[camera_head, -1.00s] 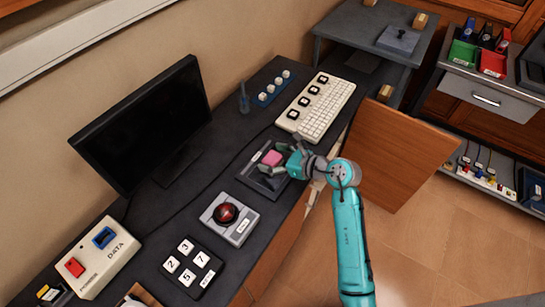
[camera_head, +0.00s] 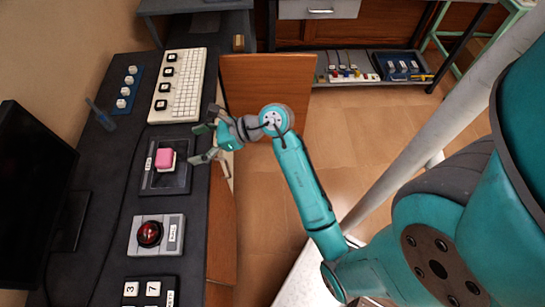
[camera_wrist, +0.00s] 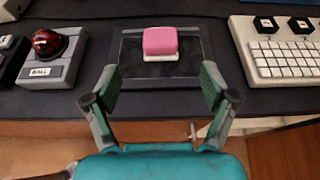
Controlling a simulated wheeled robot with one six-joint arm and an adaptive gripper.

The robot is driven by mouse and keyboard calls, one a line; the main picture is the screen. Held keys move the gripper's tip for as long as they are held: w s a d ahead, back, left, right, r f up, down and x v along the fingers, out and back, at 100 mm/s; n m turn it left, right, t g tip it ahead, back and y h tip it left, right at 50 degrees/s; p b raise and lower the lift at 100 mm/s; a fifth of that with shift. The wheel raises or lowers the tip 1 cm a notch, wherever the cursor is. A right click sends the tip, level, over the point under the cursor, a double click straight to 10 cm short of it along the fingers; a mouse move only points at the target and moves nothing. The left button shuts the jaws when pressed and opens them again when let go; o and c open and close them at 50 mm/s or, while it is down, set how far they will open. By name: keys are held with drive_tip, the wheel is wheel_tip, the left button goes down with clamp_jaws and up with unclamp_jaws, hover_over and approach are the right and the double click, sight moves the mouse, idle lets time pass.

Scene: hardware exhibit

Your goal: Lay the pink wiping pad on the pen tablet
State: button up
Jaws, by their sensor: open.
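The pink wiping pad (camera_head: 164,158) lies on the dark pen tablet (camera_head: 178,184), with a pale base layer showing under the pink. In the wrist view the pink pad (camera_wrist: 160,41) sits near the middle of the pen tablet (camera_wrist: 131,73), and bare tablet shows around it. My gripper (camera_head: 198,145) is open and empty at the desk's front edge, to the right of the tablet in the head view. In the wrist view my gripper (camera_wrist: 160,92) has its fingers spread wide, short of the pad and apart from it.
A trackball box (camera_head: 157,236) with a red ball stands on one side of the tablet, a white keyboard (camera_head: 178,86) on the other. A monitor (camera_head: 28,200), a blue switch strip (camera_head: 126,92) and a number keypad (camera_head: 150,291) are also on the desk. An open wooden panel (camera_head: 268,85) juts out beside my arm.

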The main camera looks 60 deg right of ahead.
drive_tip(key=s+a+r+m+t+y, duration=0.2)
drive_tip(key=s+a+r+m+t, duration=0.2)
drive_tip(key=s+a+m, duration=0.35)
drive_tip(key=s+a+r+m+t+y, duration=0.2)
drive_tip(key=s+a+r+m+t, duration=0.1)
drive_tip(key=s+a+m, duration=0.4)
drive_tip(key=s+d+f+m+g+h, duration=0.1)
drive_tip(key=s+m+h, duration=0.3)
drive_tip(key=m, duration=0.5)
drive_tip(key=s+d+f+m+g+h, duration=0.1)
drive_tip(key=s+d+f+m+h, duration=0.3)
drive_tip(key=s+m, duration=0.5)
drive_tip(key=s+d+f+m+g+h, duration=0.1)
drive_tip(key=s+d+f+m+h, duration=0.2)
drive_tip(key=s+m, duration=0.4)
drive_tip(key=m+h, duration=0.1)
drive_tip(key=m, duration=0.2)
drive_tip(key=shift+s+d+f+m, duration=0.15)
drive_tip(key=shift+s+d+m, duration=0.1)
drive_tip(key=shift+m, duration=0.1)
